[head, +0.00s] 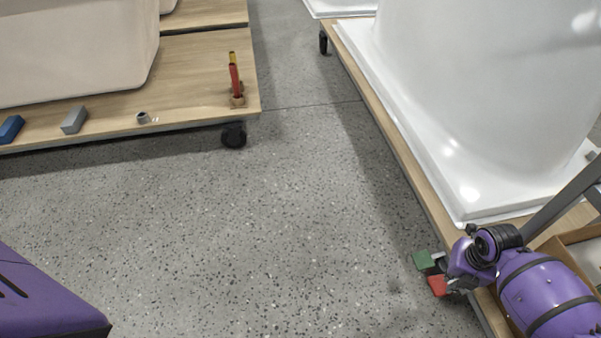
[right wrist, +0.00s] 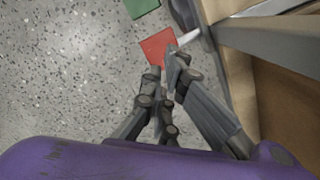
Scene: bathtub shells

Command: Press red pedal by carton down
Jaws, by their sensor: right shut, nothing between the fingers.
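The red pedal (head: 437,286) sticks out from the edge of the wooden cart at lower right in the head view. It also shows in the right wrist view (right wrist: 156,47), just beyond my fingertips. My right gripper (head: 450,283) is shut and empty, with its fingertips (right wrist: 160,78) at the pedal's near edge; I cannot tell whether they touch it. A green pedal (head: 422,260) sits beside the red one and shows at the top of the wrist view (right wrist: 142,6). The carton (head: 572,238) stands on the cart at the right edge, partly hidden by my right arm.
A large white tub shell (head: 490,100) fills the right cart. A second wooden cart (head: 190,75) at left carries a beige shell (head: 70,50), a blue block (head: 11,129), a grey block (head: 74,120) and an upright red handle (head: 234,78). Speckled floor (head: 270,210) between them is clear.

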